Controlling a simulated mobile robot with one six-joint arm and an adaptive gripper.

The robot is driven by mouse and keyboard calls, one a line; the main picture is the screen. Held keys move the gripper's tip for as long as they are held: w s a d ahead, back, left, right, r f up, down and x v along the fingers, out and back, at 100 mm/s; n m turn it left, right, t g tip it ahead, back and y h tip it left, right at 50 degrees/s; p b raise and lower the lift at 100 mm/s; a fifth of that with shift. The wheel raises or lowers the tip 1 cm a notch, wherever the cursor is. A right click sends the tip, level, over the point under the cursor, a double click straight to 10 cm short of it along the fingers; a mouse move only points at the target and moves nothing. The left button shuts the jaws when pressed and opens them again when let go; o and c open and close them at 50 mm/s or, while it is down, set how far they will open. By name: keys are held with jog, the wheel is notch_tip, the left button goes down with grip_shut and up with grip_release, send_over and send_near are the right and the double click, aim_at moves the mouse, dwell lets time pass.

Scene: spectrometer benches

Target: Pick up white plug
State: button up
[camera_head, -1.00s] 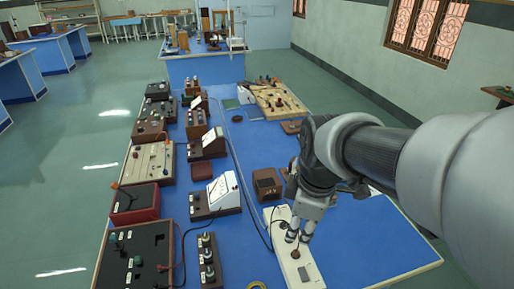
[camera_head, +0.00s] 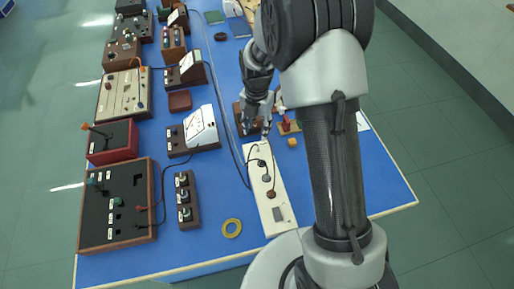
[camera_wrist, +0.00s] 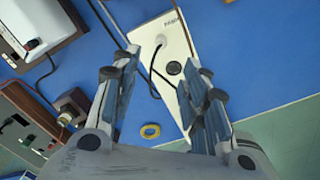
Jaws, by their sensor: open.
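A long white board (camera_head: 268,207), like a socket strip, lies near the front of the blue table. It also shows in the wrist view (camera_wrist: 181,47), between and beyond my fingers. A small whitish plug (camera_wrist: 159,42) with a black cable sits on it, too small to make out clearly. My gripper (camera_head: 258,122) is past the far end of the board in the head view. In the wrist view my gripper (camera_wrist: 163,70) is open and empty, its fingers spread either side of the plug and cable. My arm hides part of the table on the right.
A black box in a wooden frame (camera_head: 118,205), a three-knob block (camera_head: 187,200) and a white-faced meter (camera_head: 202,127) stand further left. A dark cable runs beside the board. Blue table is bare right of the board.

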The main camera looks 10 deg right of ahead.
aim_at(258, 146)
jog(key=f+b, duration=0.1)
jog(key=f, duration=0.4)
jog(key=f+b, duration=0.2)
jog(key=f, duration=0.4)
jog(key=shift+w+d, duration=0.2)
grip_shut()
jog(key=shift+r, duration=0.15)
